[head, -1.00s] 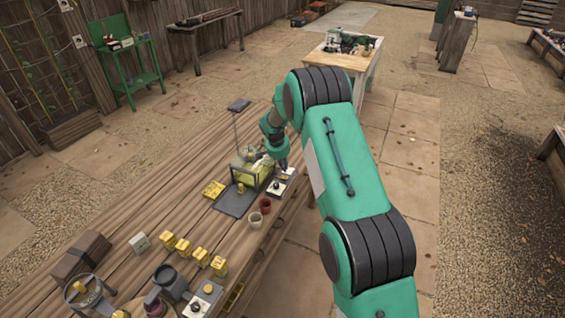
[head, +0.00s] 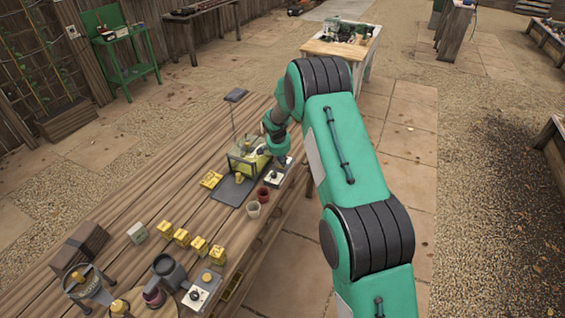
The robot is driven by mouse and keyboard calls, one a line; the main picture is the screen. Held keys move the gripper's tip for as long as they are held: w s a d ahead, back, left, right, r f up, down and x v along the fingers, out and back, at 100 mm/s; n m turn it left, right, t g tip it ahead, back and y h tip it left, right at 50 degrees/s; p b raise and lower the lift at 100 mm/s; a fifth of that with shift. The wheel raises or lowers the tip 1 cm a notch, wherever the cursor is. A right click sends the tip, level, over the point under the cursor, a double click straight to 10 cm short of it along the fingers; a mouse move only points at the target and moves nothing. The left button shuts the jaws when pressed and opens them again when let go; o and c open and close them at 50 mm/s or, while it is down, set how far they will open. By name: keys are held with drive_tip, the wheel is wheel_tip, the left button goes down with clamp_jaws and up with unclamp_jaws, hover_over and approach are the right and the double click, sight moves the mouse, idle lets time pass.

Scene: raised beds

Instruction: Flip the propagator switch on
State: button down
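The propagator (head: 247,158) is a clear, yellowish box in a dark frame on the wooden bench. A small pale switch box (head: 271,181) with a dark knob (head: 277,175) stands just right of it, near the bench's right edge. My gripper (head: 284,162) points down at this box, over its far end, and partly covers it. I cannot tell whether it touches the box. The fingers are too small and dark to show whether they are open or shut. The knob's setting cannot be read.
A dark mat (head: 229,193) and a yellow block (head: 211,180) lie beside the propagator. A red pot (head: 263,194) and a pale pot (head: 253,209) stand in front. A second switch box (head: 197,295), several yellow blocks and a grey can (head: 166,272) are nearer.

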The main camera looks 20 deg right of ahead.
drive_tip(key=shift+s+d+f, duration=0.15)
drive_tip(key=shift+f, duration=0.1)
drive_tip(key=shift+r, duration=0.1)
drive_tip(key=shift+w+a+b, duration=0.35)
drive_tip(key=shift+w+a, duration=0.25)
drive_tip(key=shift+r, duration=0.1)
drive_tip(key=shift+r, duration=0.1)
drive_tip(key=shift+r, duration=0.6)
drive_tip(key=s+d+p+v, duration=0.1)
drive_tip(key=d+p+v, duration=0.1)
drive_tip(key=v, duration=1)
drive_tip(key=shift+s+r, duration=0.2)
drive_tip(key=shift+s, duration=0.05)
